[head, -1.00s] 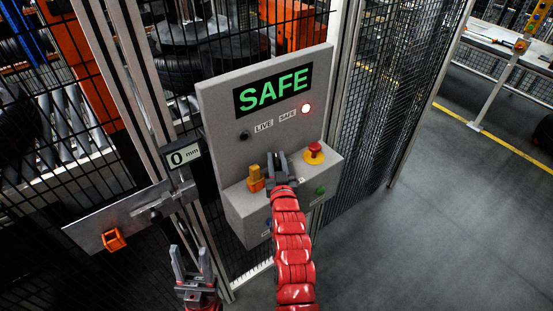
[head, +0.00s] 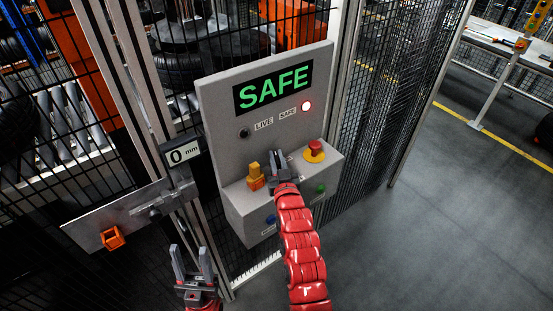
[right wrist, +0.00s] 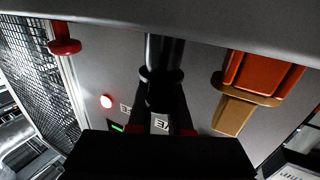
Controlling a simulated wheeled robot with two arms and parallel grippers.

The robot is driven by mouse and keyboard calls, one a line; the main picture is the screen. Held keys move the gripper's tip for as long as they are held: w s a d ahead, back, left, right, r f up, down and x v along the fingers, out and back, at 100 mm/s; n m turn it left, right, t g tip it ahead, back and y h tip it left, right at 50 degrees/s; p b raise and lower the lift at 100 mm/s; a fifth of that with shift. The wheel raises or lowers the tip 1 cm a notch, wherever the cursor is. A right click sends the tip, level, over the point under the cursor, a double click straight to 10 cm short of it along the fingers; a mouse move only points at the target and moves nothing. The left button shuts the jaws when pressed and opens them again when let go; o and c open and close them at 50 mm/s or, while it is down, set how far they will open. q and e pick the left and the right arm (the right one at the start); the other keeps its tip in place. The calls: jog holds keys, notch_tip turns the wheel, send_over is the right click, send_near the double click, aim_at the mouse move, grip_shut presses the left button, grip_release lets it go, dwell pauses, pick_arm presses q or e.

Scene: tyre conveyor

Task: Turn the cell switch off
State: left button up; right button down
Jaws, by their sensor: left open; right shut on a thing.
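The grey control box (head: 218,120) carries a screen (head: 273,88) reading SAFE in green. Below it a red lamp (head: 306,106) is lit by the SAFE label, and a lamp by the LIVE label (head: 244,133) is dark. My right gripper (head: 277,160) is at the box's ledge, shut on a black cylindrical switch handle (right wrist: 163,55), which the wrist view shows between the fingers. The fingers mostly hide the switch in the head view. My left gripper (head: 191,262) is open and empty, low in front of the fence.
An orange-yellow block (head: 254,177) stands left of my right gripper, and a red mushroom button (head: 315,150) stands to its right. A blue button (head: 270,219) and a green button (head: 320,188) sit on the box's front. Mesh fencing (head: 375,110) stands behind; the floor at right is clear.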

jog(key=shift+f+n+y+b, duration=0.2)
jog(key=shift+n+y+b, duration=0.3)
jog(key=shift+y+b, duration=0.25)
jog(key=n+g+y+b, duration=0.1)
jog(key=n+y+b, duration=0.1)
jog(key=b, duration=0.5)
jog(key=n+g+y+b, duration=0.1)
jog(key=y+b, duration=0.2)
jog(key=b, duration=0.4)
jog(key=shift+n+g+y+b, duration=0.25)
jog(key=shift+n+g+b, duration=0.05)
jog(key=shift+n+g, duration=0.1)
jog(key=shift+r+b, duration=0.2)
jog(key=shift+b, duration=0.35)
jog(key=c, duration=1.1)
grip_release()
jog(key=shift+s, duration=0.1)
